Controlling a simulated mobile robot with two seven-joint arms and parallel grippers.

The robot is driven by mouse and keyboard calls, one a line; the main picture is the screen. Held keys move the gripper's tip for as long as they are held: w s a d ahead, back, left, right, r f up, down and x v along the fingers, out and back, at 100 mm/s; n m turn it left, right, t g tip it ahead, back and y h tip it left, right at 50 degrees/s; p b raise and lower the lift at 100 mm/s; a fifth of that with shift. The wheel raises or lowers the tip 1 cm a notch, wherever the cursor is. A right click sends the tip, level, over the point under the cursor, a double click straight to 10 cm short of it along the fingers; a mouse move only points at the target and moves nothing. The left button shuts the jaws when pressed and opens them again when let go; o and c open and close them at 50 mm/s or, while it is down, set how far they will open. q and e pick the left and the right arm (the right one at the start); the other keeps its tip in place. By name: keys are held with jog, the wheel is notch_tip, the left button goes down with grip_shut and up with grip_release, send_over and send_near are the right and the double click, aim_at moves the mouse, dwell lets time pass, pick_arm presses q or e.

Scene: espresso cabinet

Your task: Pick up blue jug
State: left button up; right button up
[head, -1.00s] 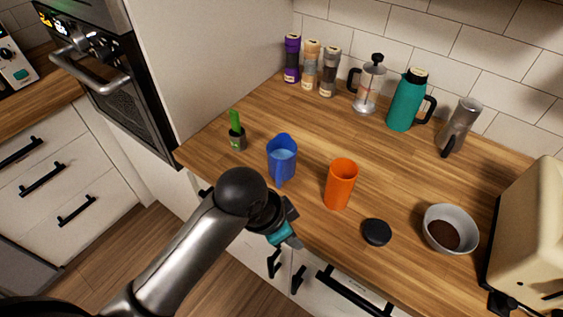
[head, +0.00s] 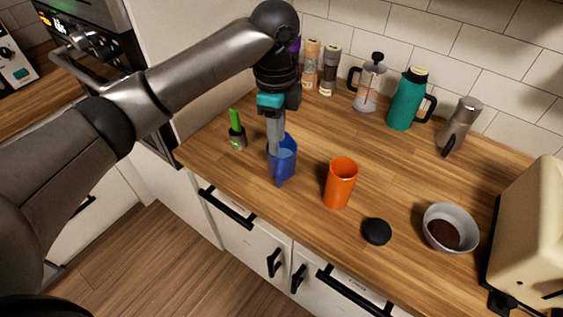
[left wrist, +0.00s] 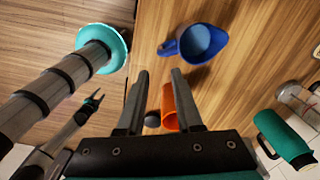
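The blue jug (head: 284,163) stands upright on the wooden counter, left of an orange cup. My left gripper (head: 274,150) points down, and its fingers overlap the jug's upper left edge in the head view. In the left wrist view the jug (left wrist: 205,43) lies beyond the fingertips, its handle toward the left, with nothing between the fingers. The left gripper (left wrist: 159,72) is open there, its two fingers well apart. What looks like my right gripper (left wrist: 93,98) shows small at the left of that view, too small to read its state.
The orange cup (head: 341,184) stands close to the right of the jug. A black lid (head: 376,231) and a grey bowl (head: 449,212) lie further right. A small pot with green (head: 237,138) stands left of the jug. A teal flask (head: 406,101) and a French press (head: 369,84) stand behind.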

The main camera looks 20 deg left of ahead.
pick_arm(q)
jog(key=b, duration=0.1)
send_over(279, 188)
jog(key=f, duration=0.9)
jog(key=shift+w+a+f, duration=0.1)
jog(key=shift+w+a, duration=0.25)
jog(key=shift+d+f+b, duration=0.15)
jog(key=shift+f+b, duration=0.15)
jog(key=shift+f, duration=2.6)
jog(key=shift+c, duration=0.4)
grip_shut()
jog(key=shift+r, duration=0.1)
